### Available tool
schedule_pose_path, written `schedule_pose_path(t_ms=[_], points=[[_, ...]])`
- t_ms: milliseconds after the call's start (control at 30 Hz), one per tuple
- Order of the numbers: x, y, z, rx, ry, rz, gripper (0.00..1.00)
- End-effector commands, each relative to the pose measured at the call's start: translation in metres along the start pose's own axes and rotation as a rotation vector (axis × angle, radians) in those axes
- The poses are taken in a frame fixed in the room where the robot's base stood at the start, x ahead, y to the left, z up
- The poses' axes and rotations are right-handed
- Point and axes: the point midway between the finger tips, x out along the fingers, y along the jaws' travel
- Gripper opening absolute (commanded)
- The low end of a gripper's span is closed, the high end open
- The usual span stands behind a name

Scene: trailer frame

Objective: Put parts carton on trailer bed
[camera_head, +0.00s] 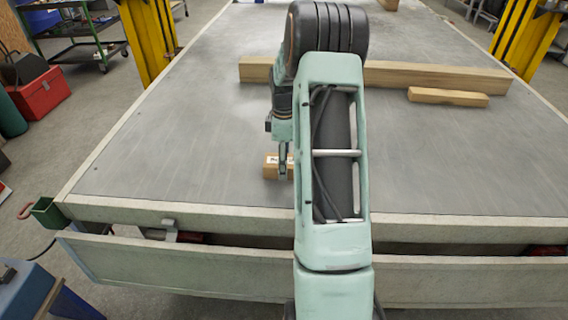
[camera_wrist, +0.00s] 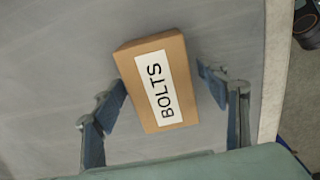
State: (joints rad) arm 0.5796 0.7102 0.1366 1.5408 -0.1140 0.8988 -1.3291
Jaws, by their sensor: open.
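The parts carton (camera_wrist: 157,82) is a small brown box with a white label reading BOLTS. It rests on the grey trailer bed (camera_head: 170,150), near the bed's front edge. In the head view the carton (camera_head: 271,168) is partly hidden behind my gripper (camera_head: 285,172) and arm. In the wrist view my gripper (camera_wrist: 165,105) is open, with one finger on each side of the carton.
A long wooden beam (camera_head: 430,77) lies across the bed behind my arm, with a shorter wood block (camera_head: 448,97) in front of it. Yellow posts (camera_head: 150,40) stand beside the bed. A red toolbox (camera_head: 41,93) is on the floor at left. The bed's left part is clear.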

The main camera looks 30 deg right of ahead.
Motion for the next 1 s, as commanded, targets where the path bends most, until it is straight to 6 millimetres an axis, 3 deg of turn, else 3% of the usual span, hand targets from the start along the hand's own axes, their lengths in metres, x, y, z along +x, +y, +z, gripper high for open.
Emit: schedule_pose_path(t_ms=[300, 500, 700, 1000], points=[[-0.069, 0.001, 0.0, 0.0, 0.001, 0.005, 0.68], [-0.102, 0.001, 0.0, 0.0, 0.0, 0.003, 0.68], [-0.114, 0.0, 0.0, 0.0, 0.0, 0.001, 0.68], [-0.114, 0.0, 0.0, 0.0, 0.0, 0.001, 0.68]])
